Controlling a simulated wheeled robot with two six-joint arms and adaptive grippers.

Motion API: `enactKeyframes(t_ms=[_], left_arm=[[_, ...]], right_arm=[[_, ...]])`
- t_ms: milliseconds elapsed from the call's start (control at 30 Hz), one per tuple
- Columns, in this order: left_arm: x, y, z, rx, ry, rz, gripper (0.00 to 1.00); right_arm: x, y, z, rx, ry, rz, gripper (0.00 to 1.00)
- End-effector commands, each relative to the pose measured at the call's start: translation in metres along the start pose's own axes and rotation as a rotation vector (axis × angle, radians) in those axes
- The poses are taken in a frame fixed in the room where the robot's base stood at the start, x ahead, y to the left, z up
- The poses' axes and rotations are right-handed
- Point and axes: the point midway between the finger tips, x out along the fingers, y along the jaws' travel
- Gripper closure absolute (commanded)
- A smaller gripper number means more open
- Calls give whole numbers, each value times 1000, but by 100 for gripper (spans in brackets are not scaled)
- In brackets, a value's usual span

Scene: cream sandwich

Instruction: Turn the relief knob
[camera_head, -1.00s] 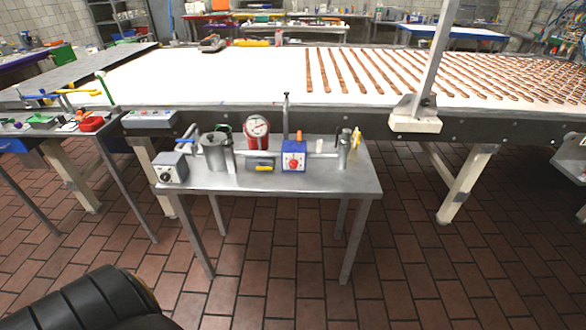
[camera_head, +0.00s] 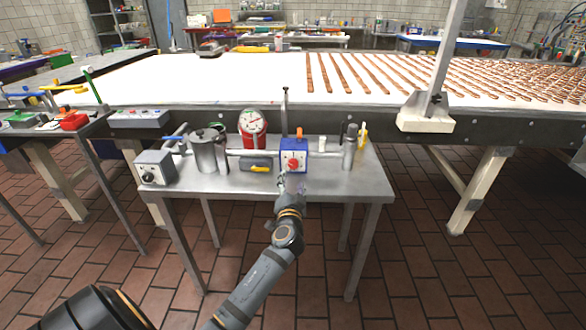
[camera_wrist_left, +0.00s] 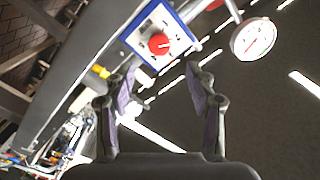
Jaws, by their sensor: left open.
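The red relief knob (camera_head: 293,165) sits on the white front face of a blue box (camera_head: 294,147) on the small steel table. In the left wrist view the red knob (camera_wrist_left: 159,44) shows beyond the fingertips, with the box's blue rim around its white panel. My left gripper (camera_head: 291,184) is at the table's front edge, just in front of and below the knob. In the wrist view the left gripper (camera_wrist_left: 163,82) is open, with its two fingers apart and nothing between them. The knob appears apart from the fingers. My right gripper is not in view.
A red round gauge (camera_head: 252,127) and a steel pot (camera_head: 208,152) stand left of the box. A grey box with a dial (camera_head: 155,167) is at the table's left end. A steel cylinder (camera_head: 350,147) stands right. A white conveyor (camera_head: 200,83) runs behind.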

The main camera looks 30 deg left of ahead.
Motion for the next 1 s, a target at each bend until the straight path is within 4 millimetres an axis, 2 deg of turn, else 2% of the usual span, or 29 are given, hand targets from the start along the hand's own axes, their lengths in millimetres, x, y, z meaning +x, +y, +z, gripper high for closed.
enactKeyframes(t_ms=[200, 400, 533, 800, 1000], left_arm=[[48, -1, 0, 2, -1, -1, 44], [80, 0, 0, 0, -1, 0, 44], [88, 0, 1, 1, -1, 1, 44], [89, 0, 1, 0, -1, 2, 45], [89, 1, 1, 0, -1, 2, 72]], right_arm=[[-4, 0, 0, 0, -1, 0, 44], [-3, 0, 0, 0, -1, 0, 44], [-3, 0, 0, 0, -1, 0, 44], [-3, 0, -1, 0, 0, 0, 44], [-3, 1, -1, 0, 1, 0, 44]])
